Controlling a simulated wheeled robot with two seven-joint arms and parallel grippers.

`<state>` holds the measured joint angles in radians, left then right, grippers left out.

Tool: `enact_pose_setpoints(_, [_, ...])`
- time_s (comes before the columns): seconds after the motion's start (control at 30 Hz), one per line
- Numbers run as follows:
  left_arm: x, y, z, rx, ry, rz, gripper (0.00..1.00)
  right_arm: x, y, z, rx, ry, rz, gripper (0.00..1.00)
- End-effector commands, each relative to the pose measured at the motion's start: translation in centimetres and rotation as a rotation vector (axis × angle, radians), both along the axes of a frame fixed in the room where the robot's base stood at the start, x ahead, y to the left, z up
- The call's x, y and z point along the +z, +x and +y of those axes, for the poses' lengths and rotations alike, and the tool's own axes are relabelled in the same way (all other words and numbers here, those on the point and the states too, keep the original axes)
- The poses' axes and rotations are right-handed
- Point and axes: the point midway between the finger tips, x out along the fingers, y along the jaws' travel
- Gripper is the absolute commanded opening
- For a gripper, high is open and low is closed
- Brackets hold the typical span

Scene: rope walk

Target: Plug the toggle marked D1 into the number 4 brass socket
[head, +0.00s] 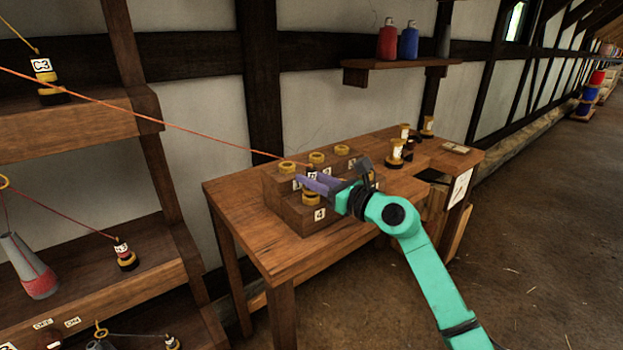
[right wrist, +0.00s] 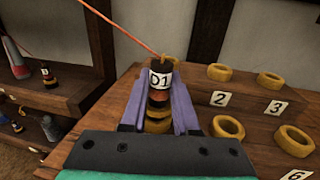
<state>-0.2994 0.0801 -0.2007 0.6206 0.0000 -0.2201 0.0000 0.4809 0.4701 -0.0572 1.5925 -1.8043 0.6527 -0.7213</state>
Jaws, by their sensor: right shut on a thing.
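My right gripper (head: 318,183) is shut on the toggle marked D1 (right wrist: 160,77), with a purple finger on each side. The toggle is upright, with a dark top, a white label and coloured bands, and an orange cord tied to it. The number 4 brass socket (head: 310,199) is a yellow ring on the lower front step of the wooden block, above the white 4 label (head: 320,214). The toggle is over this socket; its lower end is partly hidden, so I cannot tell whether it is inside the ring. My left gripper is out of view.
The stepped block (head: 291,211) stands on a wooden table (head: 265,255). Sockets 2 (right wrist: 220,72) and 3 (right wrist: 270,79) are on the upper step. Other toggles (head: 397,153) stand on the table's right. The orange cord (head: 150,121) stretches from the upper left past the shelves.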

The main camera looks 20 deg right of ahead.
Motion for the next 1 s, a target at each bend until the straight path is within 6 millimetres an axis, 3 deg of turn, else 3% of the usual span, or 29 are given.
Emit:
enact_pose_setpoints(0.6, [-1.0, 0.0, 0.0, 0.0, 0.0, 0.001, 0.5, -1.1, 0.0, 0.0, 0.0, -0.001, -0.001, 0.0])
enact_pose_setpoints(0.63, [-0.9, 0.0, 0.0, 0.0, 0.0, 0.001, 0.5, -1.0, 0.0, 0.0, 0.0, -0.001, -0.001, 0.4])
enact_pose_setpoints(1.0, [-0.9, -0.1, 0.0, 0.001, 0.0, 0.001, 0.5, -1.1, -0.3, -0.2, -0.001, -0.001, 0.002, 0.41])
